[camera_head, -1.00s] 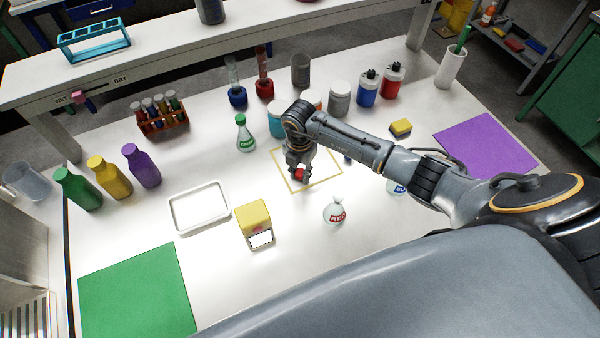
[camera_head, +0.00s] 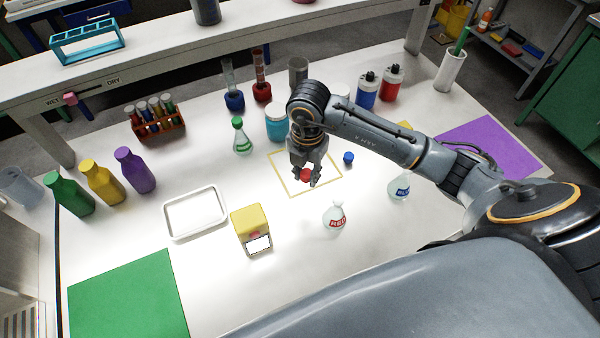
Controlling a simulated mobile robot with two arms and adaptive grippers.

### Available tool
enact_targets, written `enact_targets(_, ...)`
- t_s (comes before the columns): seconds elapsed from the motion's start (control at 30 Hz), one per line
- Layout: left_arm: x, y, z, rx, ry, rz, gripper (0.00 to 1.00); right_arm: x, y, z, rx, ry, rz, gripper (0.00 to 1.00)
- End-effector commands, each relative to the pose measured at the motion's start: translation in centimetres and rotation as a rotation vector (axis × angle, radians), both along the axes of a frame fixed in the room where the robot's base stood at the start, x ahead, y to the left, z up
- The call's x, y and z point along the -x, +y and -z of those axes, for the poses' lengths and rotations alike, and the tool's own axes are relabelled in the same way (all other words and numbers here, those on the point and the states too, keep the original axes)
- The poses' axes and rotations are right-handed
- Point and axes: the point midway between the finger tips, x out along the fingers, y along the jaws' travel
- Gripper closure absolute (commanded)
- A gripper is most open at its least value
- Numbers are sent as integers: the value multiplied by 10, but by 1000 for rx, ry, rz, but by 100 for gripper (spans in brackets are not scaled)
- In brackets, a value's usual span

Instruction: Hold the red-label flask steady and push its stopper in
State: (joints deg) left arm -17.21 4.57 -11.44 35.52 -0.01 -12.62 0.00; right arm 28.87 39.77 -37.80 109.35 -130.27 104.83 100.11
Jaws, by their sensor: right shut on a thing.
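The red-label flask (camera_head: 335,217) stands upright on the white table, in front of the yellow-outlined square, with no stopper in its neck. My right gripper (camera_head: 306,177) is shut on a red stopper (camera_head: 305,175) and holds it above the outlined square (camera_head: 289,190). The gripper is behind and to the left of the flask, apart from it. A blue stopper (camera_head: 348,158) lies on the table just right of the gripper. My left gripper is not in view.
A blue-label flask (camera_head: 400,186) stands to the right under my right arm. A green-label flask (camera_head: 241,136) is at the back left. A yellow box (camera_head: 251,228) and a white tray (camera_head: 167,219) stand left of the red-label flask. The table right of that flask is partly clear.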

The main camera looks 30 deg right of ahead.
Motion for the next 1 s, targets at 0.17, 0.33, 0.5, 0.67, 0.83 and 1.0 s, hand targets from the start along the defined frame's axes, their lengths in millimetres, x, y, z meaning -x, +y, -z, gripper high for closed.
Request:
enact_targets(0.17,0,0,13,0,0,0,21,40,7,-12,1,2,-5,87)
enact_targets(0.33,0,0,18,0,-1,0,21,64,13,-25,-1,3,-3,87)
enact_targets(0.5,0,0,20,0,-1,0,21,75,14,-30,1,3,-1,87)
enact_targets(0.67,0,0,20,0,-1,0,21,77,15,-32,0,4,-1,87)
enact_targets(0.83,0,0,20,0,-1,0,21,77,15,-32,0,4,-1,87)
enact_targets(1.0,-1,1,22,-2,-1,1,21,76,16,-31,0,3,-76,87)
